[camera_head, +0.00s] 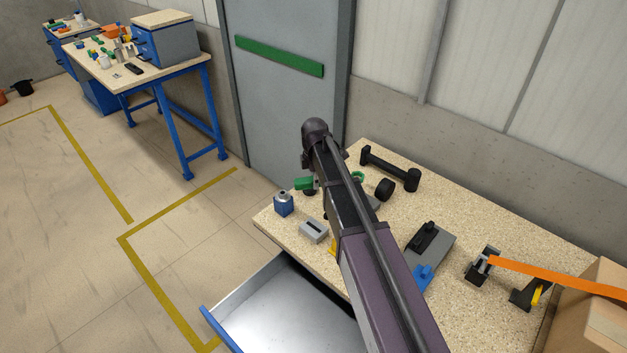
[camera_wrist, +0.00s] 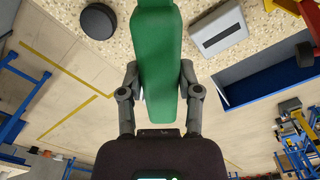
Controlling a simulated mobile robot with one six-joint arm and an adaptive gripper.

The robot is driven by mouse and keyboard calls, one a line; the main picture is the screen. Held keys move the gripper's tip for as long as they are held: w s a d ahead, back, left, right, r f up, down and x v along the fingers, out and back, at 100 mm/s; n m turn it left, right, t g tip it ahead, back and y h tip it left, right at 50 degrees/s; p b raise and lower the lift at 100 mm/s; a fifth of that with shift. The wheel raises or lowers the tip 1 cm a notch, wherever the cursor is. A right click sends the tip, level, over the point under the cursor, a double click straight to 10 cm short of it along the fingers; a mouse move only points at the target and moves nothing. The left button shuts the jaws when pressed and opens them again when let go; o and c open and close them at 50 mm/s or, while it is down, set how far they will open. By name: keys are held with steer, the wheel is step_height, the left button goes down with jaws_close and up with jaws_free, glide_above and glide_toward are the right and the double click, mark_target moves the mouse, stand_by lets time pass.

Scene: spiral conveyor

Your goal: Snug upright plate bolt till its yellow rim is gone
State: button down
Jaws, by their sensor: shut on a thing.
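In the wrist view my gripper (camera_wrist: 160,92) is shut on a long green object (camera_wrist: 158,50), with one finger on each side. It looks like a tool handle, and its far end runs out of the picture. In the head view a green piece (camera_head: 305,184) shows left of my arm, which hides most of my gripper. A grey-blue plate (camera_head: 444,244) lies on the bench right of my arm, with black blocks and a blue part (camera_head: 422,275) on it. I cannot make out an upright bolt or a yellow rim on it.
An open drawer (camera_head: 290,310) juts out in front. A cardboard box (camera_head: 595,315) stands right.

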steer(key=shift+f+b, duration=1.85)
steer(key=shift+f, duration=0.1)
steer(key=shift+f+b, duration=1.4)
stand_by(1.8)
steer(key=c, duration=1.1)
jaws_free()
jaws_close()
steer(key=shift+w+a+m, duration=0.1)
steer(key=shift+w+m, duration=1)
steer(key=shift+w, duration=0.35)
steer(key=shift+w+d+m, duration=0.2)
steer(key=shift+w+m, duration=1.1)
steer(key=shift+w, duration=0.15)
steer(key=shift+s+n, duration=0.3)
steer(key=shift+s, duration=0.05)
